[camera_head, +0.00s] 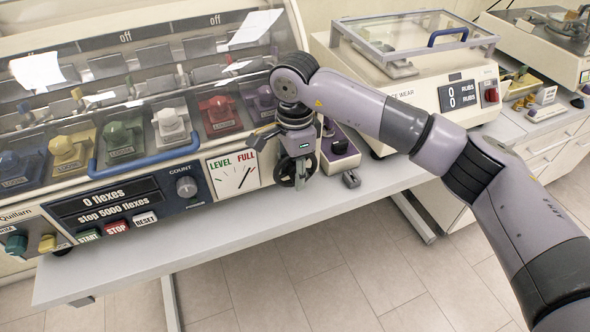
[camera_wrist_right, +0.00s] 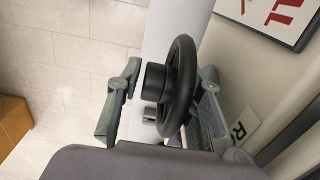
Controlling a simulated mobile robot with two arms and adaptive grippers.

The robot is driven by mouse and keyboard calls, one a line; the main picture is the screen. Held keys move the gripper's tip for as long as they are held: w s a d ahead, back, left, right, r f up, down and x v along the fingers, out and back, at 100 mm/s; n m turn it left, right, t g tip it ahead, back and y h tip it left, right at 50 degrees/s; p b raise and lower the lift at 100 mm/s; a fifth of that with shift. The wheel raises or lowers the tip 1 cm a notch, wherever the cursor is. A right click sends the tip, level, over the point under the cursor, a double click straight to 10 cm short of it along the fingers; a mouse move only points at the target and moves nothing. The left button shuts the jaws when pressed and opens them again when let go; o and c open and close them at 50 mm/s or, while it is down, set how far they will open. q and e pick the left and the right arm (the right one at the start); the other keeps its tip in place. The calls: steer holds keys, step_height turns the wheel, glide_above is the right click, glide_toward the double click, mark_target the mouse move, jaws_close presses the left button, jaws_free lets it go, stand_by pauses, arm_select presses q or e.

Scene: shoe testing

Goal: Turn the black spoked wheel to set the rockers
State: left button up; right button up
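The black spoked wheel (camera_head: 284,174) is on the front of the flex machine at its right end, partly hidden by my right gripper (camera_head: 298,172). In the right wrist view the wheel (camera_wrist_right: 181,86) is seen nearly edge-on, with its hub toward the left. My right gripper (camera_wrist_right: 162,105) is open there, one finger left of the hub and the other on the far side of the rim. I see a gap at the left finger; contact of the other finger cannot be told. The LEVEL/FULL dial (camera_head: 232,175) has a dark needle. My left gripper is out of view.
The flex machine's clear lid (camera_head: 150,70) with a blue handle covers several coloured clamps. A panel (camera_head: 117,203) reads 0 flexes. A purple box with a dark knob (camera_head: 339,147) and a small grey block (camera_head: 351,179) are right of the wheel. A wear tester (camera_head: 420,85) stands beyond.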

steer(key=c, duration=0.4)
steer(key=shift+f, duration=0.1)
steer(key=shift+c, duration=1.3)
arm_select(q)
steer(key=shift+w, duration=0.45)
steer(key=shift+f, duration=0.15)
